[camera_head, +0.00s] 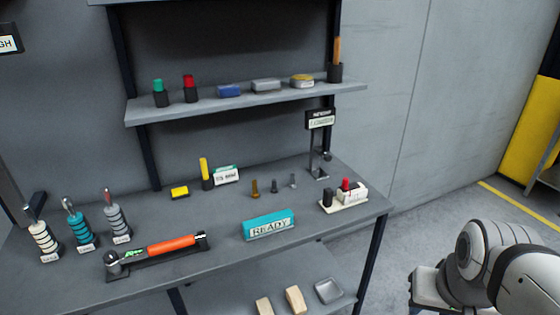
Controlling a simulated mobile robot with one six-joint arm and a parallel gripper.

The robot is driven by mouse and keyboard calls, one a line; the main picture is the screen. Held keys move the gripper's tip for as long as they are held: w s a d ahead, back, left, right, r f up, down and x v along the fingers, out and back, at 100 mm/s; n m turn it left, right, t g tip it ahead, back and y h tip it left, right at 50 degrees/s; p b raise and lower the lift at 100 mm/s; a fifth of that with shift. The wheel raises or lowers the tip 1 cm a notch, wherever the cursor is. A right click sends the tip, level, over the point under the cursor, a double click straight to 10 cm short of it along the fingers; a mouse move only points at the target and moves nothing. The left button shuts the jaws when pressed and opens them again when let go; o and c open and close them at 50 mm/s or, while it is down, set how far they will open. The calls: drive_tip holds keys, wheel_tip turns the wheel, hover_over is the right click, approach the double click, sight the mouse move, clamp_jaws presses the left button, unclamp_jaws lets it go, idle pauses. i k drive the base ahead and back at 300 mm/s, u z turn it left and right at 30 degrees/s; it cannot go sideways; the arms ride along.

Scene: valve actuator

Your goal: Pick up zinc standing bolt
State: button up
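Three small bolts stand upright in a row on the grey workbench (218,264), behind the teal READY sign. The left one is a brass-brown bolt (254,188), the middle one is a dark grey bolt (274,186), and the right one is a lighter silver-grey bolt (293,181), which looks like the zinc one. They are small in view, so fine detail cannot be told. Nothing touches them. Part of my white arm shows at the lower right, off the bench. My gripper is not in view.
The READY sign (268,226) stands in front of the bolts. A pale block with a red-topped piece (347,190) and a sign post (320,145) are to their right. A yellow cylinder (205,172) is left. A shelf (225,103) hangs above; an orange-handled tool (170,245) lies front left.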

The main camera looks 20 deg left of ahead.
sight(292, 184)
drive_tip(key=u, duration=0.65)
drive_tip(key=i, duration=0.95)
drive_tip(key=u, duration=0.55)
drive_tip(key=k, duration=0.85)
drive_tip(key=u, duration=0.2)
drive_tip(key=i, duration=0.85)
drive_tip(key=z, duration=0.15)
